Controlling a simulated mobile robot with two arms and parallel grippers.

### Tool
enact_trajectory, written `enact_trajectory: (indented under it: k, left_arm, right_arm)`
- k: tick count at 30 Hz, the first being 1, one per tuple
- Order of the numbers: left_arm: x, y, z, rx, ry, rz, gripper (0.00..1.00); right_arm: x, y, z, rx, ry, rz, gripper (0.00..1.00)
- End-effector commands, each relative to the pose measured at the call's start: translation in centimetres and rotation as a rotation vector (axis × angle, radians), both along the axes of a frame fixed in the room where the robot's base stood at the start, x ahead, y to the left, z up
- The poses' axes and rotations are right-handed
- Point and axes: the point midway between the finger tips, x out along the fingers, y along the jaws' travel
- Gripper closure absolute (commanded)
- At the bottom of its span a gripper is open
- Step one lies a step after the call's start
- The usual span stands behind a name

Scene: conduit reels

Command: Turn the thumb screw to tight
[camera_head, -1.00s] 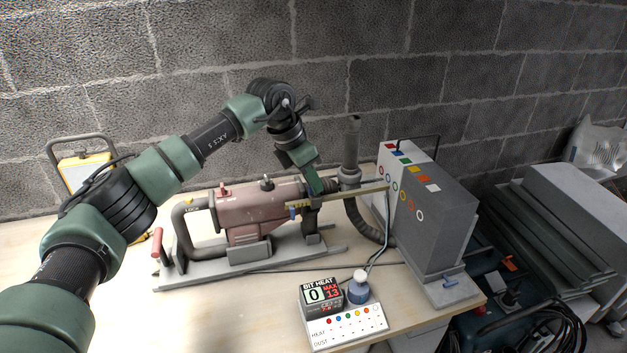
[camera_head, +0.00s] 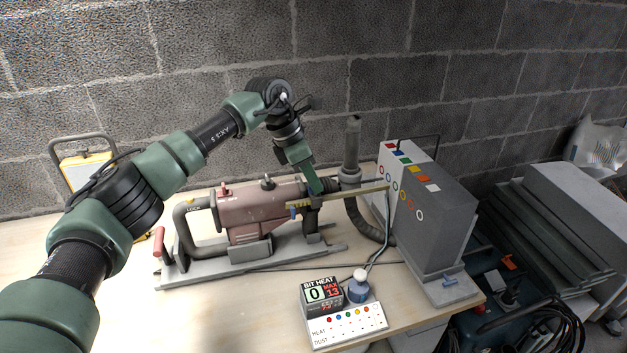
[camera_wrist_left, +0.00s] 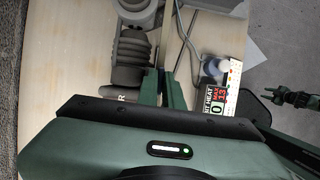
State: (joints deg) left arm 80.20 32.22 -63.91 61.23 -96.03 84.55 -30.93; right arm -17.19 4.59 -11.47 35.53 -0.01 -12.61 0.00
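A dull red drill (camera_head: 258,209) lies on a grey stand on the bench, with a brass-coloured bar (camera_head: 345,196) along its front. My left gripper (camera_head: 316,190) points down at the drill's nose, where the bar meets the collar. In the left wrist view its two green fingers (camera_wrist_left: 161,88) are close together, with a narrow pale strip between them. The thumb screw is not clearly visible; the fingers may be hiding it. I cannot tell whether they grip it. Part of my right arm, with its gripper (camera_wrist_left: 273,96), shows small at the right of the left wrist view.
A grey box with coloured marks (camera_head: 432,215) stands right of the drill, beside an upright grey hose (camera_head: 352,145). A BIT HEAT display (camera_head: 322,294) and a blue-white bottle (camera_head: 358,288) stand in front. The front left bench is clear.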

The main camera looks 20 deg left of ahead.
Motion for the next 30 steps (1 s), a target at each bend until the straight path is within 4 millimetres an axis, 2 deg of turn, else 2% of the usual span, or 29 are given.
enact_trajectory:
  k: [1,2,3,14,24,30]
  left_arm:
    - [0.0,0.0,0.1,0.001,-0.001,-0.001,0.82]
    - [0.0,0.0,0.1,0.001,-0.001,-0.001,0.74]
    - [0.0,0.0,0.1,0.001,-0.001,-0.001,0.71]
    - [-0.1,0.2,0.5,0.001,-0.002,0.001,0.71]
    - [-1.2,2.0,5.4,0.001,-0.004,0.002,0.71]
    - [-1.6,2.5,7.1,0.001,-0.001,0.0,0.71]
  right_arm:
    - [0.0,0.0,0.0,0.0,0.0,0.0,0.64]
    - [0.0,0.0,0.0,0.0,0.0,0.0,0.64]
    - [0.0,0.0,0.0,0.0,0.0,0.0,0.64]
    - [0.0,0.0,-0.2,0.0,0.0,0.0,0.64]
    - [0.0,0.0,-1.3,0.0,0.0,0.0,0.64]
    - [0.0,0.0,-1.4,0.0,0.0,0.0,0.64]
